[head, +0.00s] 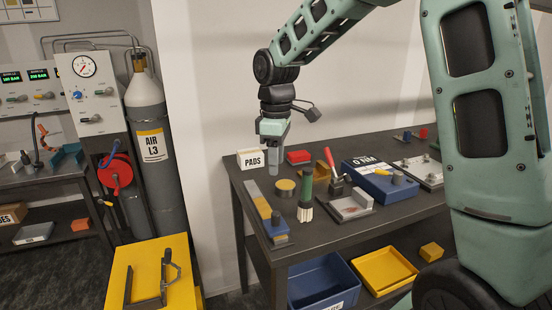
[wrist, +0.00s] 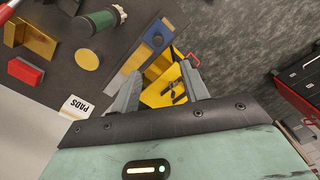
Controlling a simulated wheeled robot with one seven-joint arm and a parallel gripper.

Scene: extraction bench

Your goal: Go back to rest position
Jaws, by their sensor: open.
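My gripper (head: 273,158) hangs from the arm over the back left corner of the dark bench (head: 345,236), fingers pointing down. In the wrist view my gripper (wrist: 158,78) shows two grey fingers spread apart with nothing between them. The white PADS box (head: 250,159) is close beside the gripper in the head view, and it also shows at the lower left in the wrist view (wrist: 76,107). Whether the fingertips are level with the box top I cannot tell.
A blue case (head: 372,178) stands farther right. A yellow cart (head: 125,262) and grey cylinder (head: 150,112) are left.

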